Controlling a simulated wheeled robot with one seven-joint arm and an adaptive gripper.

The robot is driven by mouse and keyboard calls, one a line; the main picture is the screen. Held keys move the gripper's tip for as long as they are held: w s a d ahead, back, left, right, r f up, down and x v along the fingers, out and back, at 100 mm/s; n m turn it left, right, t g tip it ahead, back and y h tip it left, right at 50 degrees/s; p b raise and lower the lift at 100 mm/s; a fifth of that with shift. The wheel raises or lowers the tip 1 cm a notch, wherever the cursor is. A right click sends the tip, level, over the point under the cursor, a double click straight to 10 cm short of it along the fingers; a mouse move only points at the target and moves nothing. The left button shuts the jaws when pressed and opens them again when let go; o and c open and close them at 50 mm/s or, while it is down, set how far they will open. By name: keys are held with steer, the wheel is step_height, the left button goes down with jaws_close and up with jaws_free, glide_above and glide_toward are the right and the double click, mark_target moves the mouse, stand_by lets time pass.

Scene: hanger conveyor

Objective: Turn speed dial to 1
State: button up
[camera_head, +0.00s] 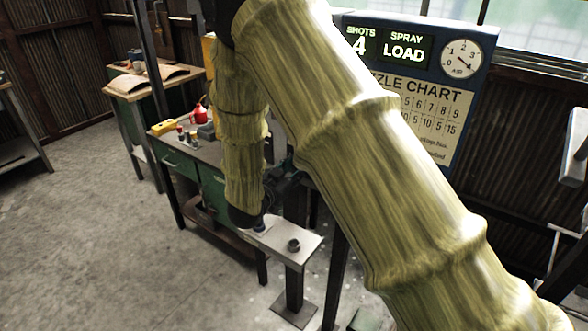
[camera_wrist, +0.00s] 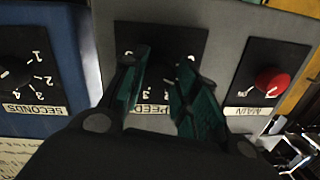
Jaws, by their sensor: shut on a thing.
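The speed dial (camera_wrist: 160,78) is a dark knob on a black square plate in the middle of the wrist view. Its label, partly covered and upside down, reads SPEED. My gripper (camera_wrist: 163,62) has its two green fingers closed on either side of this dial. The fingers hide much of the knob and some of its numbers, so I cannot tell where it points. In the head view my gripper is mostly hidden behind my own arm and cannot be made out clearly.
A SECONDS dial (camera_wrist: 20,72) on a blue panel is left of the speed dial. A red MAIN knob (camera_wrist: 271,81) is close on the right. In the head view, a blue display board (camera_head: 468,110) reads LOAD, and a green workbench (camera_head: 178,168) stands beyond my arm.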

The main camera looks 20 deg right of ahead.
steer(key=o, duration=1)
steer(key=v, duration=0.7)
steer(key=shift+s+a, duration=0.15)
steer(key=shift+a, duration=0.05)
